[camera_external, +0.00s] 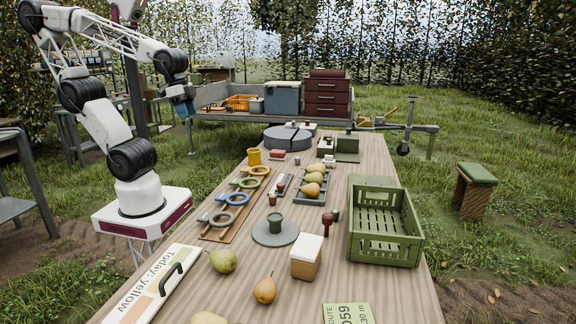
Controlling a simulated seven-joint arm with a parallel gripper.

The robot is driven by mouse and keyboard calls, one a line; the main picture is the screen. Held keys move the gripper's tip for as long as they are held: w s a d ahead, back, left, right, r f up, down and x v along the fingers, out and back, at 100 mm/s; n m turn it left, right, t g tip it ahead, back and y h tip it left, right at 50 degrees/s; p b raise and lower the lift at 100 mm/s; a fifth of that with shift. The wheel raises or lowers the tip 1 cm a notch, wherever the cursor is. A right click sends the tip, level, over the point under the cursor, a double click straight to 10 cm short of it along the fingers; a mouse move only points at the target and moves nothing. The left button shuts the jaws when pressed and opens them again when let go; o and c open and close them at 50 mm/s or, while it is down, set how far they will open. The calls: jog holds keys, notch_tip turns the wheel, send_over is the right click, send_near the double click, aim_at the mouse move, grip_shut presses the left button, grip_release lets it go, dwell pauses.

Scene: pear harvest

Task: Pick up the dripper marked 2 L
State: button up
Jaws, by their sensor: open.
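No marking "2 L" is legible in the external view, so I cannot tell which small piece is that dripper. Small pieces on the table include a reddish-brown one (272,199) beside the rings, a dark red upright one (326,223) left of the green crate, and a small green-and-red one (335,214) close to it. My gripper (187,116) is open and hangs in the air left of the table's far part, well away from these pieces. Its fingers are small and hard to make out.
The wooden table (380,290) holds a green crate (385,250), a green cup on a round grey plate (262,238), a board of coloured rings (215,233), a tray of pears (327,186), loose pears (265,290) and a lidded box (306,265). A loaded trailer (225,117) stands behind.

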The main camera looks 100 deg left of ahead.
jog(key=shift+o, duration=1.2)
jog(key=m+y, duration=1.2)
jog(key=m, duration=0.5)
send_over(272, 196)
jog(key=s, duration=0.8)
notch_tip(272, 196, down, 21)
jog(key=w+d+f+m+t, duration=0.1)
jog(key=w+f+m, duration=0.1)
jog(key=f, duration=0.1)
jog(key=w+d+f+m+t, duration=0.1)
jog(key=d+f+m, duration=0.1)
jog(key=w+d+f+m+t, duration=0.1)
jog(key=w+f+m+t, duration=0.1)
jog(key=f, duration=0.1)
jog(key=shift+w+d+f+m, duration=0.25)
jog(key=shift+w+f+m, duration=0.05)
jog(key=shift+m, duration=0.1)
jog(key=shift+x, duration=1.35)
